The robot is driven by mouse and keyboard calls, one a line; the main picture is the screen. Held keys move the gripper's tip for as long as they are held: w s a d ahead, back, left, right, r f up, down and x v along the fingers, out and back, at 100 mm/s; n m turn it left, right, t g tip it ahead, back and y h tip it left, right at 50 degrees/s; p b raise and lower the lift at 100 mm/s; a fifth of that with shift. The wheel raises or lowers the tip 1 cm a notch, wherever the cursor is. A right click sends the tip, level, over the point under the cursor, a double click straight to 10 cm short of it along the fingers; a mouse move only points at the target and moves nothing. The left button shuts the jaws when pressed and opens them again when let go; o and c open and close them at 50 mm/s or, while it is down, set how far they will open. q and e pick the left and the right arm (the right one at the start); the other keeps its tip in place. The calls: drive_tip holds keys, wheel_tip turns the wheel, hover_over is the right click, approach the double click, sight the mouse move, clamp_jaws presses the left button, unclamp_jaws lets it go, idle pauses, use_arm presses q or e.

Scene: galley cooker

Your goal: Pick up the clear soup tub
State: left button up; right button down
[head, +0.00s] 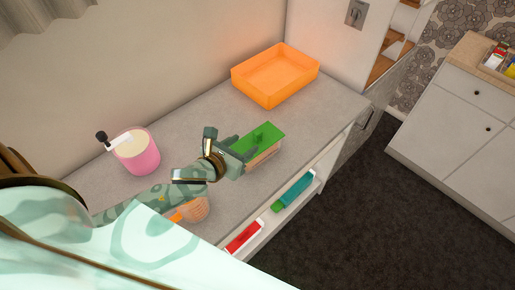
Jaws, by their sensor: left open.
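A see-through tub (195,209) with orange contents stands on the counter, partly hidden under my left forearm. A box-like container with a flat green top (262,135) and a pale pinkish side stands further along the counter. My left gripper (243,153) is open at the near left side of this green-topped container, overlapping it in the picture. I cannot tell if the fingers touch it. Which of the two containers is the clear soup tub is not certain from this view. My right gripper is not in view.
An orange tray (276,72) sits at the back of the grey counter (190,110). A pink pot (138,154) with pale contents and a black-ended item stands at the left. A red-and-white item (243,237) and a teal item (294,190) lie on a shelf below the front edge.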

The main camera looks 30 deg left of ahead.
sight(255, 135)
use_arm(q)
drive_tip(key=x, duration=0.4)
drive_tip(key=shift+w+f, duration=0.1)
drive_tip(key=shift+w, duration=0.15)
drive_tip(key=x, duration=0.1)
drive_tip(key=b+x, duration=0.1)
drive_tip(key=x, duration=0.3)
drive_tip(key=shift+w+d, duration=0.1)
drive_tip(key=shift+w, duration=0.2)
drive_tip(key=shift+s+r, duration=0.1)
drive_tip(key=shift+r, duration=0.15)
clamp_jaws()
